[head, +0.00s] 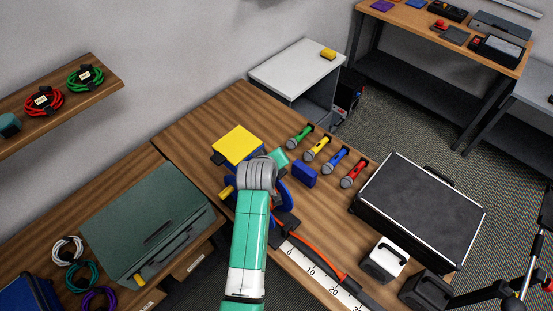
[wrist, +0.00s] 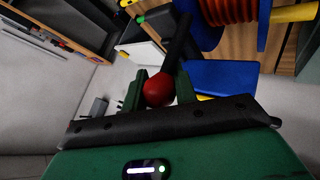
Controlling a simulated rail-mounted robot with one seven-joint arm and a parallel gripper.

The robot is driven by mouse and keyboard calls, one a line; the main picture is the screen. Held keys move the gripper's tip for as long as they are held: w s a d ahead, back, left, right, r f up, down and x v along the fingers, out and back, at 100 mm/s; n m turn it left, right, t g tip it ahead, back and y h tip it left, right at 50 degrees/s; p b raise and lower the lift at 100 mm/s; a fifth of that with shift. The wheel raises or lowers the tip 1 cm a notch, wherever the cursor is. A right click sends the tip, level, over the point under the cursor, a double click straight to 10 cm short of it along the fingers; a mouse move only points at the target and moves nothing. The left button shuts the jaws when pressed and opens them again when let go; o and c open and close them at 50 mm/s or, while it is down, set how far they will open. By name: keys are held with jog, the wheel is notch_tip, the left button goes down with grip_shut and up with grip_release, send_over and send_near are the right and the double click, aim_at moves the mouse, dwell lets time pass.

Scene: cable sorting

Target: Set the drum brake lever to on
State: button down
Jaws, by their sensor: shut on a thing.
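The brake lever shows in the wrist view as a black bar (wrist: 179,42) with a red ball knob (wrist: 158,89). The knob sits between the two green fingers of my gripper (wrist: 161,86), which is shut on it. The lever runs from the knob up toward the drum. The drum (wrist: 236,10) has orange cable wound between blue flanges. In the head view my arm hides most of the drum; part of a blue flange (head: 287,196) shows beside it. The lever and knob are hidden there, and no on or off marking is readable.
A yellow-topped box (head: 238,145) stands just behind the drum. A small blue block (head: 304,174) and several coloured microphones, one of them red (head: 354,174), lie to the right. A black case (head: 420,210) and a ruler strip (head: 318,272) are nearer the right edge.

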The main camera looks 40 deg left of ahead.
jog(key=shift+f, duration=0.1)
jog(key=c, duration=1.1)
grip_release()
jog(key=v, duration=0.8)
